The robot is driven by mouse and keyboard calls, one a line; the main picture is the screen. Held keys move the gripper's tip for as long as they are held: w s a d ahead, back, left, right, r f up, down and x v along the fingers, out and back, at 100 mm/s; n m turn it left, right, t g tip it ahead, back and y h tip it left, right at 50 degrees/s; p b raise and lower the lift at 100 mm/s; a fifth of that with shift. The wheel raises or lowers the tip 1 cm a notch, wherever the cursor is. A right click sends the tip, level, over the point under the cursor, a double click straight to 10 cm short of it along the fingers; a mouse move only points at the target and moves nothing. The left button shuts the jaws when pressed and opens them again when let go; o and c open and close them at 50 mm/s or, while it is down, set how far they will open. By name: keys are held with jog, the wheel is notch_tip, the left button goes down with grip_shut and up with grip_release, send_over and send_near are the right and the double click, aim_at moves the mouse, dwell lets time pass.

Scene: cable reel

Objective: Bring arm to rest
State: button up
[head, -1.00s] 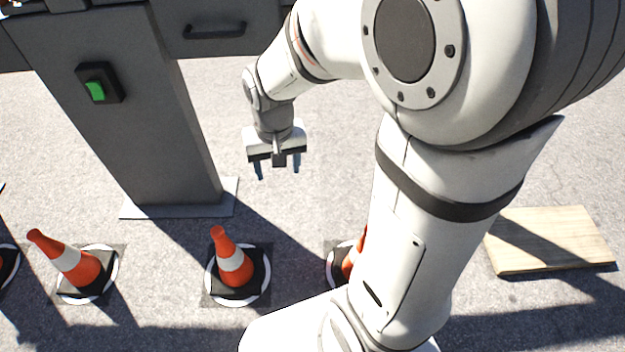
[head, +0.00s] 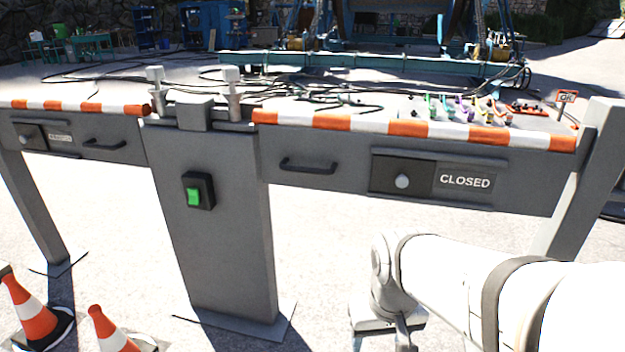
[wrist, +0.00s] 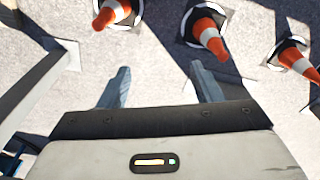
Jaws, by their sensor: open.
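My gripper (wrist: 160,88) is open, with its two blue-grey fingers apart and nothing between them in the wrist view. It points down toward the pavement, with cones on the ground beyond its fingertips. In the head view my white arm reaches in from the lower right. The wrist shows low in that view, in front of the grey bench (head: 330,185). The fingers are cut off by the bottom edge there.
Orange and white cones (head: 36,312) stand on the ground at the lower left; several show in the wrist view (wrist: 207,36). The bench has a green switch (head: 194,196), drawer handles (head: 308,166) and a CLOSED panel (head: 465,181). Cables and coloured clips (head: 465,108) lie on top.

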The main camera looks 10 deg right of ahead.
jog(key=shift+r, duration=0.1)
jog(key=w+r+t+p, duration=0.2)
jog(key=r+p, duration=1.5)
jog(key=r, duration=0.2)
jog(key=w+r+t+p, duration=0.1)
jog(key=w+r+p, duration=0.1)
jog(key=r+p, duration=1.6)
jog(key=p+v, duration=1.2)
jog(key=v, duration=0.4)
jog(key=shift+w+r, duration=0.15)
jog(key=shift+r, duration=0.3)
